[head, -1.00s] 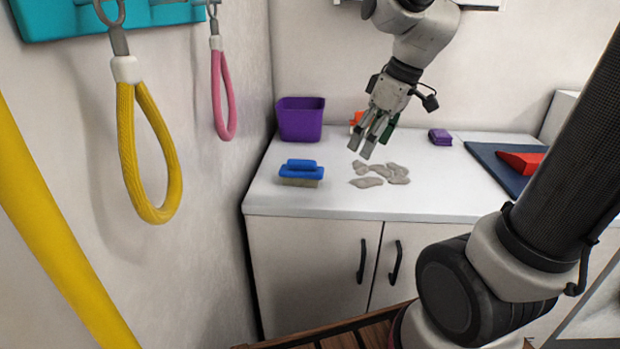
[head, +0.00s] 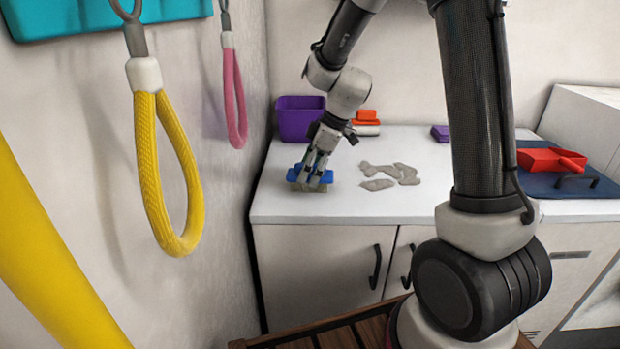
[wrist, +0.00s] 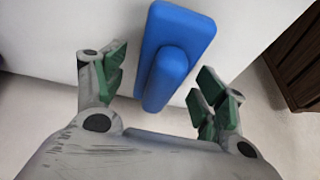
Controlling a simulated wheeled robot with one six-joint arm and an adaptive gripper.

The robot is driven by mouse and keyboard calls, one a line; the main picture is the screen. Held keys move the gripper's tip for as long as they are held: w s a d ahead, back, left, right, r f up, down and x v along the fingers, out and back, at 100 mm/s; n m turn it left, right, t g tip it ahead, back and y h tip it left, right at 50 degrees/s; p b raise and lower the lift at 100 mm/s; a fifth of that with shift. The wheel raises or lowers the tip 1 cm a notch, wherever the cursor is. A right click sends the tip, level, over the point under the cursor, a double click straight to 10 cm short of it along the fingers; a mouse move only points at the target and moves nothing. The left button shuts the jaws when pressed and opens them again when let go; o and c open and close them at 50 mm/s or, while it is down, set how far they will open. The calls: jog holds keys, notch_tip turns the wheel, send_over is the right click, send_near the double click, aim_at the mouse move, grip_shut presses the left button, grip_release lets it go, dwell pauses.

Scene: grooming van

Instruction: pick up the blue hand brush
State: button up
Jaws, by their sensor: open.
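The blue hand brush (head: 294,176) lies on the white counter near its left front edge, partly hidden behind my gripper in the head view. In the wrist view the blue brush (wrist: 180,45) shows its back and raised handle, lying between my open fingers. My gripper (head: 314,180) points down over the brush, and its green-padded fingers (wrist: 162,85) stand apart on either side of the handle. I cannot tell whether the fingers touch the brush.
A purple bin (head: 298,122) stands behind the brush. Grey scraps (head: 385,175) lie to its right on the counter (head: 350,208). An orange brush (head: 366,118) is at the back. A red dustpan (head: 545,160) lies on a dark mat at right. Yellow (head: 160,170) and pink loops hang at left.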

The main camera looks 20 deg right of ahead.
jog(key=shift+f, duration=0.1)
jog(key=shift+c, duration=0.2)
jog(key=c, duration=1.1)
jog(key=shift+c, duration=0.2)
notch_tip(320, 180, up, 10)
